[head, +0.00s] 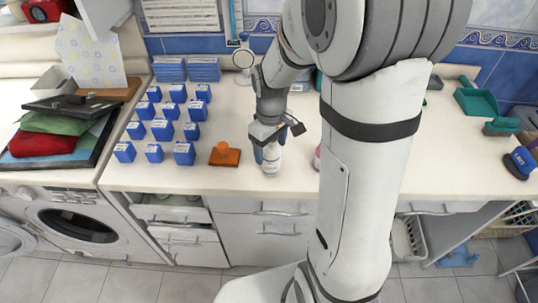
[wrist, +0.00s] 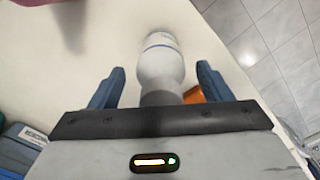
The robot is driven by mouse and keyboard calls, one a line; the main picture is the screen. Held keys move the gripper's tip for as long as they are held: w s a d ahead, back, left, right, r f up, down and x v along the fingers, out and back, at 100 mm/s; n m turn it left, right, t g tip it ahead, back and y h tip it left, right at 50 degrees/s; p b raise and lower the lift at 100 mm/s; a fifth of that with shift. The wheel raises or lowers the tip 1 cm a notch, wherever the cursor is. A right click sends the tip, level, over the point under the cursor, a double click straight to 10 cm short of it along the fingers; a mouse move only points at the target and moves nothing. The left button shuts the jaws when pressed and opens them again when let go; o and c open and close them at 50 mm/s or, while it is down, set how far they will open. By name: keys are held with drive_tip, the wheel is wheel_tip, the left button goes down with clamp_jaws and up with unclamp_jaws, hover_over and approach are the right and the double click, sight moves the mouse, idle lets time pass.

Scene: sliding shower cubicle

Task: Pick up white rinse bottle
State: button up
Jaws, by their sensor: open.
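The white rinse bottle (head: 271,161) stands on the cream counter near its front edge, below my gripper in the head view. My gripper (head: 268,150) points down at it, and its fingers hide part of the bottle. In the wrist view the bottle (wrist: 161,62) lies between the two blue fingers of my gripper (wrist: 160,88). The fingers are open, with a gap on each side of the bottle. The bottle's near end is partly hidden by the dark gripper body.
An orange object (head: 224,154) sits close to the left of the bottle. Several blue boxes (head: 163,130) stand farther left. A pink item (head: 317,157) shows beside my arm on the right. The counter's front edge (head: 220,190) is close by.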

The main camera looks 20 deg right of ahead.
drive_tip(key=shift+c, duration=0.5)
drive_tip(key=c, duration=1)
drive_tip(key=shift+o, duration=0.2)
